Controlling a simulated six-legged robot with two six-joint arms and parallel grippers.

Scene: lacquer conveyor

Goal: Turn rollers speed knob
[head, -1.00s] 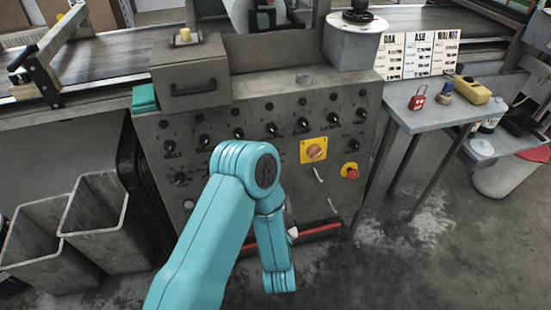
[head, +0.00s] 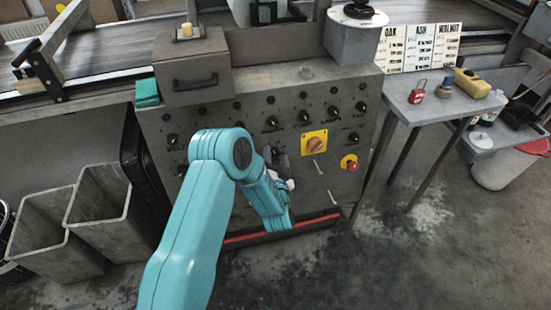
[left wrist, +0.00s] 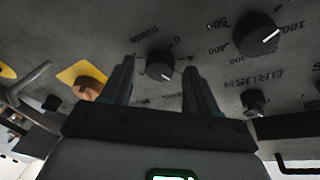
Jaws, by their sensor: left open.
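The grey control panel (head: 330,85) carries several black knobs with white pointer lines. In the left wrist view, which shows the panel upside down, one black knob (left wrist: 160,65) with a "m/min" scale sits between the fingers of my left gripper (left wrist: 158,68). The gripper is open, with one finger on each side of the knob; whether they touch it I cannot tell. A "rollers" label is not readable. In the head view my left gripper (head: 275,157) is at the panel, left of the yellow-plated orange switch (head: 315,143), partly hidden by my arm. My right gripper is out of view.
A red button (head: 349,162) is at the panel's right. A side table (head: 430,112) stands at right, two grey bins (head: 120,215) at left.

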